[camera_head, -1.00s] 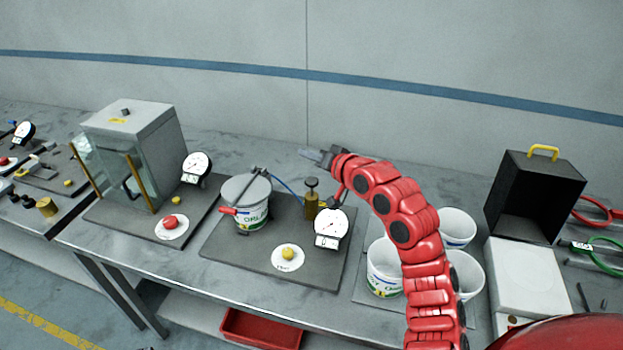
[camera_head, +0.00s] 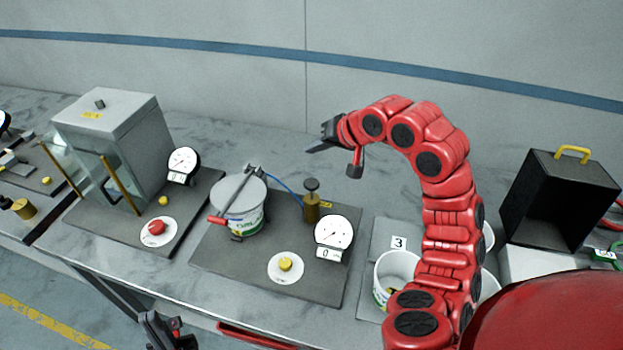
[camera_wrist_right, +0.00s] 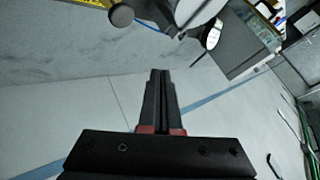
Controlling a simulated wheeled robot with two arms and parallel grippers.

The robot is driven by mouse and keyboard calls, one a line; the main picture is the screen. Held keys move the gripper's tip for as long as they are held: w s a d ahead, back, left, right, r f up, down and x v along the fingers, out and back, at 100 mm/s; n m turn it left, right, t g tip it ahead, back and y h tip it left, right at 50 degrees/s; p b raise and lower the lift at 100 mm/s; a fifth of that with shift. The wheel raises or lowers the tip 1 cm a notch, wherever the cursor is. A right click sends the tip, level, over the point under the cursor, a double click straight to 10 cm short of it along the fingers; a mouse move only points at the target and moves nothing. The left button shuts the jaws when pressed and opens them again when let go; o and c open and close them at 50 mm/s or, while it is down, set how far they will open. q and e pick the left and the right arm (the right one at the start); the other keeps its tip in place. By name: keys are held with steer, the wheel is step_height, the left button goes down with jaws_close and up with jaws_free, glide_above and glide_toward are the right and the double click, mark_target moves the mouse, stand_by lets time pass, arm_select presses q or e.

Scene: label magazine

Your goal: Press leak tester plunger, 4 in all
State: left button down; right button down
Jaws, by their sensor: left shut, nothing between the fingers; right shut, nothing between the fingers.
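The leak tester is a dark board (camera_head: 220,255) with a lidded white tub (camera_head: 243,222), a yellow button (camera_head: 285,264) and a round gauge (camera_head: 333,232) whose display appears to read 0. Its brass plunger (camera_head: 311,208) stands upright with a dark knob (camera_head: 311,185) raised on top. The knob also shows at the top of the right wrist view (camera_wrist_right: 122,15). My right gripper (camera_head: 314,149) is shut and empty, above and behind the plunger, apart from it. It also shows in the right wrist view (camera_wrist_right: 160,72). My left gripper (camera_head: 160,330) is low at the front table edge, shut and empty.
A glass-sided grey box (camera_head: 115,125) stands on the board to the left, with a red button (camera_head: 156,227) and gauge (camera_head: 183,162). White tubs (camera_head: 396,272) and a "3" card (camera_head: 398,243) are partly behind my right arm. A black box (camera_head: 560,195) stands at right.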

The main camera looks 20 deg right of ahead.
steer(key=f, duration=0.1)
steer(key=b, duration=0.3)
glide_above(315, 186)
step_height(315, 186, down, 7)
steer(key=shift+w, duration=0.1)
steer(key=shift+f+b, duration=0.3)
steer(key=shift+f, duration=0.25)
steer(key=shift+f, duration=0.1)
stand_by(1.5)
steer(key=shift+f, duration=0.3)
steer(key=shift+f+b, duration=0.6)
steer(key=shift+f, duration=1.3)
stand_by(1.5)
steer(key=shift+r, duration=0.15)
steer(key=shift+r+p, duration=1.55)
steer(key=shift+r, duration=0.6)
